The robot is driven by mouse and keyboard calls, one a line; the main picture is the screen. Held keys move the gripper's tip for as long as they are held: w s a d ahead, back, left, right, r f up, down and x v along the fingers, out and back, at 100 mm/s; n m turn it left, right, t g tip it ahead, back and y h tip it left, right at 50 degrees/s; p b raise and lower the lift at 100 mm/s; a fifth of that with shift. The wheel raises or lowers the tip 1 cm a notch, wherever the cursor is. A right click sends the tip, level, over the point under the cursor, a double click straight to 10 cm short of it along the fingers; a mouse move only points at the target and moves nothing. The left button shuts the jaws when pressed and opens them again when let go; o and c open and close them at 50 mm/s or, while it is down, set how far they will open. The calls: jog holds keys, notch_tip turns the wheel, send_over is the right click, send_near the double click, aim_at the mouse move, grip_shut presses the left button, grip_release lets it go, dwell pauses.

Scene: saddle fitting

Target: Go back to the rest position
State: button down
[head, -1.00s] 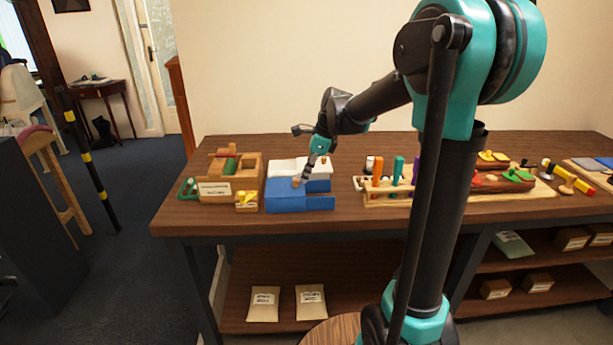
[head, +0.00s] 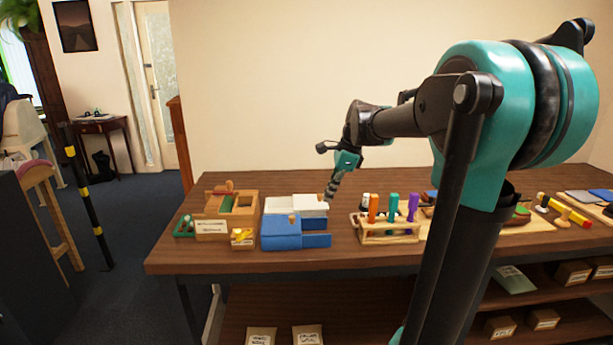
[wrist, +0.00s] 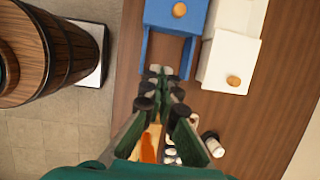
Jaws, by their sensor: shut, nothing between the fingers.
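My gripper (head: 331,194) is shut and empty, raised above the workbench (head: 165,258) just right of the blue and white boxes in the head view. My arm reaches out from the right side of the head view and hides part of the bench.
A blue box (head: 280,236) and a white box (head: 305,205), each with a round wooden knob, sit on the bench. A wooden rack (head: 385,238) with coloured handles stands to the right. A wooden barrel (wrist: 75,50) shows in the wrist view.

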jog(key=s+d+f+n+t+h, duration=0.1)
jog(key=s+d+f+n, duration=0.3)
jog(key=s+f+n, duration=0.5)
jog(key=s+d+f+n+t+h, duration=0.2)
jog(key=s+d+f+n, duration=0.1)
jog(key=s+f+n, duration=0.6)
jog(key=s+f, duration=0.3)
jog(key=shift+d+h, duration=0.3)
jog(key=shift+d, duration=0.05)
jog(key=shift+w, duration=0.1)
